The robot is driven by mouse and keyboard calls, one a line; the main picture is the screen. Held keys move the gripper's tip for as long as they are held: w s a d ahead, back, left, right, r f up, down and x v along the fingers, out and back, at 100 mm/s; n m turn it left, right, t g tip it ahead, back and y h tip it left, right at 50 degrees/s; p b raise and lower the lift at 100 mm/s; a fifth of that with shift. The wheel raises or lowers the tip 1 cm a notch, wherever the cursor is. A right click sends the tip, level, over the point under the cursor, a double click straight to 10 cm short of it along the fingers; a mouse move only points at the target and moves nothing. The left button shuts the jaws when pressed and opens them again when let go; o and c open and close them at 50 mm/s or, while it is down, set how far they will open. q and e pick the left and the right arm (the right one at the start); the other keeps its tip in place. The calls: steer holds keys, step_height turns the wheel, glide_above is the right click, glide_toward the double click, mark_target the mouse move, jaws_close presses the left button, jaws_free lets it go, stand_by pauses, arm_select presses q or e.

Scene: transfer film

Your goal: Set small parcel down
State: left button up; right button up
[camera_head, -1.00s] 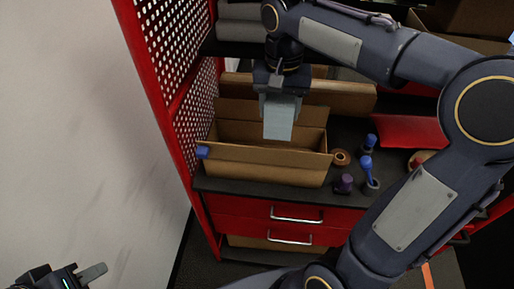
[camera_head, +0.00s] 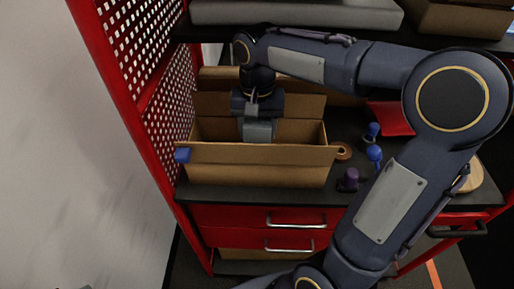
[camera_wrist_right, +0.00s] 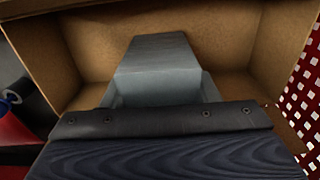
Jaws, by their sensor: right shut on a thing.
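My right gripper (camera_head: 258,120) points down inside an open cardboard box (camera_head: 255,173) on the dark worktop. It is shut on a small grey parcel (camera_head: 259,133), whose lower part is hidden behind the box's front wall. In the right wrist view the parcel (camera_wrist_right: 158,52) lies between the jaws with brown box walls (camera_wrist_right: 225,35) around it. I cannot tell whether the parcel touches the box floor. My left gripper is not in view.
A red perforated panel (camera_head: 172,125) stands close on the left. A shelf with a grey case (camera_head: 300,12) is above. Blue (camera_head: 374,153) and purple (camera_head: 348,180) items and a tape roll (camera_head: 343,151) stand right of the box. A blue piece (camera_head: 182,155) is at its front left corner.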

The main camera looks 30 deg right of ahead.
steer(key=shift+f, duration=2.55)
steer(key=shift+f, duration=0.1)
steer(key=o, duration=1.2)
steer(key=shift+o, duration=0.2)
step_height(320, 180, up, 12)
steer(key=shift+r+p, duration=0.15)
steer(key=shift+p, duration=0.3)
